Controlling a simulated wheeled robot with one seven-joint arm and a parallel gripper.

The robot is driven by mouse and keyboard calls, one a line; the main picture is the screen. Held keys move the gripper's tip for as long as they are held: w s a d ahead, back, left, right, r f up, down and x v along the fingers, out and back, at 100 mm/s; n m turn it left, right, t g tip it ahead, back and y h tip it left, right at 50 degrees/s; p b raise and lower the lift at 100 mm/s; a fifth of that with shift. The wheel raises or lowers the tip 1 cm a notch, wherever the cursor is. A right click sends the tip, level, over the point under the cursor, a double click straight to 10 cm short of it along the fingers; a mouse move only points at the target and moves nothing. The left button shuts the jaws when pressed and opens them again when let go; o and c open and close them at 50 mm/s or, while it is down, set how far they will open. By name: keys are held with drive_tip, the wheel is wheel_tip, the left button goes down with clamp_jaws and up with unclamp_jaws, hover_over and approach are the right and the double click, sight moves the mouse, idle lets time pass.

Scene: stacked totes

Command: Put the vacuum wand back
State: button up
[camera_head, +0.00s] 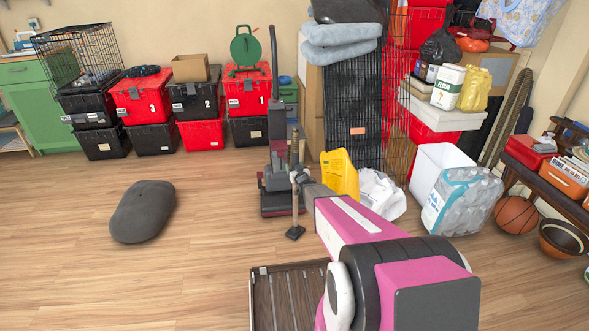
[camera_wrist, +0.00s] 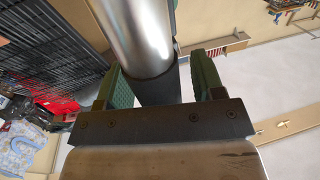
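The vacuum wand stands close to the upright vacuum cleaner (camera_head: 277,130), in front of it and a little to its right in the head view. Its dark floor head (camera_head: 295,232) is at floor level; whether it touches the floor is unclear. My gripper (camera_head: 298,178) is at the wand's middle. In the wrist view, the wand's silver tube (camera_wrist: 140,35) and a dark section lie between the two green fingers of my gripper (camera_wrist: 160,75). A narrow gap shows beside the right finger. The left finger overlaps the tube's edge, and contact there is unclear.
A grey cushion (camera_head: 142,211) lies on the floor at left. A slatted wooden piece (camera_head: 262,300) lies near my arm. Right of the wand are a yellow container (camera_head: 340,172), a white bag (camera_head: 381,193) and a bottle pack (camera_head: 463,203). Black and red totes (camera_head: 142,97) line the back wall.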

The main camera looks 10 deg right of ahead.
drive_tip(key=shift+r, duration=0.2)
drive_tip(key=s+d+r+m+g+h, duration=0.1)
drive_tip(key=s+d+g+h, duration=0.1)
drive_tip(key=s, duration=0.6)
drive_tip(key=s+d+r+m+g+h, duration=0.1)
drive_tip(key=s+d+g+h, duration=0.1)
drive_tip(key=s, duration=0.5)
drive_tip(key=s+a+r+g, duration=0.1)
drive_tip(key=s+r+g, duration=0.2)
drive_tip(key=s+g, duration=0.3)
drive_tip(key=s+a+r+g, duration=0.2)
drive_tip(key=s+r+g, duration=0.2)
drive_tip(key=s, duration=1.3)
drive_tip(key=g, duration=0.3)
drive_tip(key=shift+s+a+g+y, duration=0.2)
drive_tip(key=shift+a+g+y, duration=0.05)
drive_tip(key=shift+g+y, duration=0.05)
